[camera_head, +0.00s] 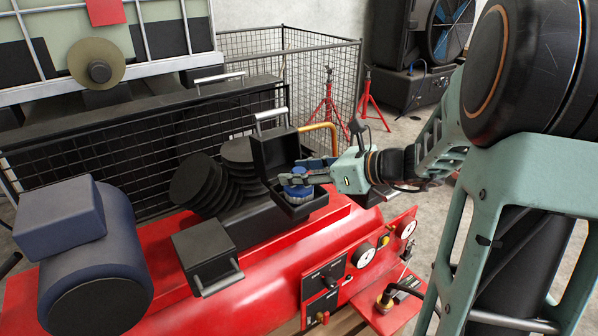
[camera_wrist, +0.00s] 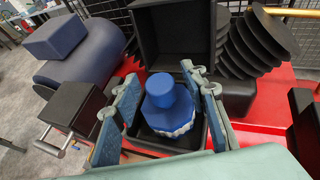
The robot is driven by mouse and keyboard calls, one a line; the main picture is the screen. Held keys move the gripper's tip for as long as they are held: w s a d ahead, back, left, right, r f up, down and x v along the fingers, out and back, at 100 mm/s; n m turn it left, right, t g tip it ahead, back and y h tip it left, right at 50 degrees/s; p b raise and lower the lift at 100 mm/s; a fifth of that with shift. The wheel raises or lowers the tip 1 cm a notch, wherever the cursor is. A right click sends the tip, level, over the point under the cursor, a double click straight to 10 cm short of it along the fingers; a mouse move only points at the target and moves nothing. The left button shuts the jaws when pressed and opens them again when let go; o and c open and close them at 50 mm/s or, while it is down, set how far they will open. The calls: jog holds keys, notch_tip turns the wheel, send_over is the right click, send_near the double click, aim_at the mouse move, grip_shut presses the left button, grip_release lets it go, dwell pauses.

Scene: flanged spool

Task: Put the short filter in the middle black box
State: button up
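The short blue filter (camera_head: 297,190) has a rounded cap and a pale ribbed band. It sits upright inside the middle black box (camera_head: 304,209), whose lid (camera_head: 275,152) stands open at the back. In the wrist view the filter (camera_wrist: 166,98) shows between the two fingers, within the walls of the box (camera_wrist: 160,147). My gripper (camera_head: 308,174) reaches in from the right over the box. Its fingers (camera_wrist: 163,92) stand apart on either side of the filter, with dark gaps showing. The filter's underside is hidden.
A closed black box (camera_head: 204,250) with a handle lies to the left, and another black box (camera_wrist: 304,128) to the right. All are on a red machine (camera_head: 262,268). Black ribbed hose (camera_head: 203,185) lies behind, with a blue motor (camera_head: 95,262) at left.

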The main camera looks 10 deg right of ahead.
jog(key=shift+r, duration=0.15)
jog(key=shift+s+d+r, duration=0.15)
jog(key=shift+d, duration=0.1)
jog(key=v, duration=1.1)
jog(key=shift+s+b, duration=0.2)
jog(key=shift+b, duration=0.1)
jog(key=shift+r, duration=0.1)
